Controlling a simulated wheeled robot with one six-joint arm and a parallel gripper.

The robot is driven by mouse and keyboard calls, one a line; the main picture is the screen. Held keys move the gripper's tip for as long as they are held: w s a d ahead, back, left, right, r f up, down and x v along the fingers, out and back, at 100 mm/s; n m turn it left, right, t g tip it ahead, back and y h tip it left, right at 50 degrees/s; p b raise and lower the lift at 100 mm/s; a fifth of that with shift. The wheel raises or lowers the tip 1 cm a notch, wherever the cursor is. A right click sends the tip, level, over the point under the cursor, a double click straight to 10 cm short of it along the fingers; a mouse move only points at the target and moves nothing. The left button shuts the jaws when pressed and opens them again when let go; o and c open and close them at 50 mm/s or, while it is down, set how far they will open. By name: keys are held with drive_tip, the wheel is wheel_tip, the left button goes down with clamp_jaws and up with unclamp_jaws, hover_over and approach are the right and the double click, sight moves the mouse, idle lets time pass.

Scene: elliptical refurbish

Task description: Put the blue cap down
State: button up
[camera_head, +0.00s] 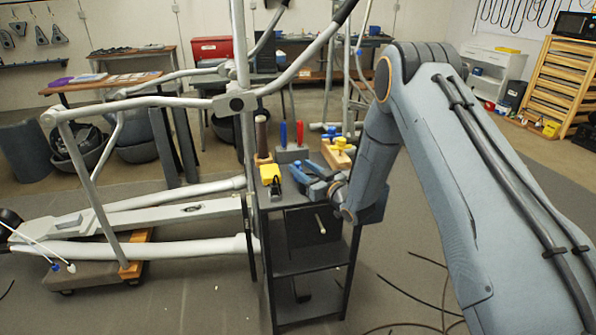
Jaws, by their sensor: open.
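My gripper (304,179) reaches in from the right, low over the top of a dark cart (277,196), with its jaws apart. A small bright blue piece (297,164), which looks like the blue cap, shows at the gripper's fingers. I cannot tell whether it touches them or rests on the cart top.
A white elliptical frame (150,103) rises close to the cart's left side. Dark cables (415,298) lie on the floor at right.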

clamp_jaws()
idle(0.3)
